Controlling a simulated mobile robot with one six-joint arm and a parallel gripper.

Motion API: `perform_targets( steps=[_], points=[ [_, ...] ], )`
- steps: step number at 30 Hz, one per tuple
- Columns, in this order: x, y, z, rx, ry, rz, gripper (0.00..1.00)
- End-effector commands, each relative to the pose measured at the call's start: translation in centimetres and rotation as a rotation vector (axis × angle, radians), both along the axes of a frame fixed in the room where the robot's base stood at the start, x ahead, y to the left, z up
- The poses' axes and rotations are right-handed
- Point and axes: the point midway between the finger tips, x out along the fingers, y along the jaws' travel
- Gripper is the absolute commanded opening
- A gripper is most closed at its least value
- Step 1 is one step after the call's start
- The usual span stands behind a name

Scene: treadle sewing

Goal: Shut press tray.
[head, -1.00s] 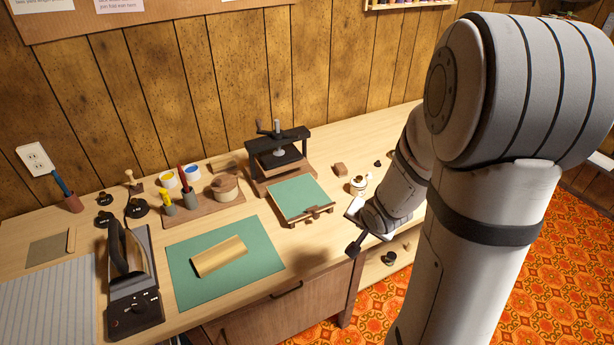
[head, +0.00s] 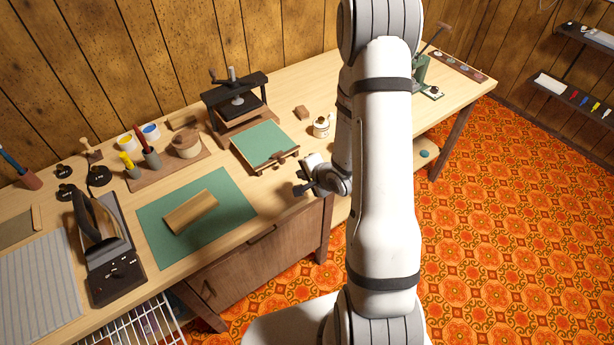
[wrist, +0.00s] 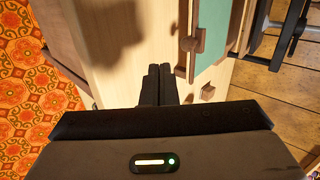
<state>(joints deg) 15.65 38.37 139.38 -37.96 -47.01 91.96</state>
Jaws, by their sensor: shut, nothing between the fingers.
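The black press (head: 238,100) with a screw handle on top stands on its wooden base near the wall. Its press tray (head: 264,144), with a green top and wooden rim, sticks out toward the table's front edge. A brown handle on the tray's front shows in the wrist view (wrist: 199,40). My gripper (head: 299,190) is shut and empty at the table's front edge, to the front right of the tray and apart from it. In the wrist view its closed fingers (wrist: 158,78) point over the wooden top, with the tray ahead and to the right.
An iron (head: 100,232) stands farther left. Bare table lies between the tray and the front edge.

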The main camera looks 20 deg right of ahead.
Motion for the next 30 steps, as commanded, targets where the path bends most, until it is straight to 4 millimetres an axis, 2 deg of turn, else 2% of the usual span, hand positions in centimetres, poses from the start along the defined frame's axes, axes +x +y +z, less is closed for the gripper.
perform_targets(
  steps=[5, 9, 13, 25, 26, 30],
  points=[
    [2.3, 1.0, -2.2, -0.001, 0.002, 0.003, 0.0],
    [4.4, 1.8, -2.0, -0.002, -0.001, 0.003, 0.0],
    [5.6, 2.2, -2.0, -0.002, -0.001, 0.002, 0.0],
    [6.2, 2.3, -2.1, -0.002, 0.0, 0.0, 0.0],
    [6.1, 3.6, -2.1, -0.002, 0.001, 0.005, 0.0],
    [6.6, 2.5, -2.1, -0.002, -0.001, -0.004, 0.0]
  ],
)
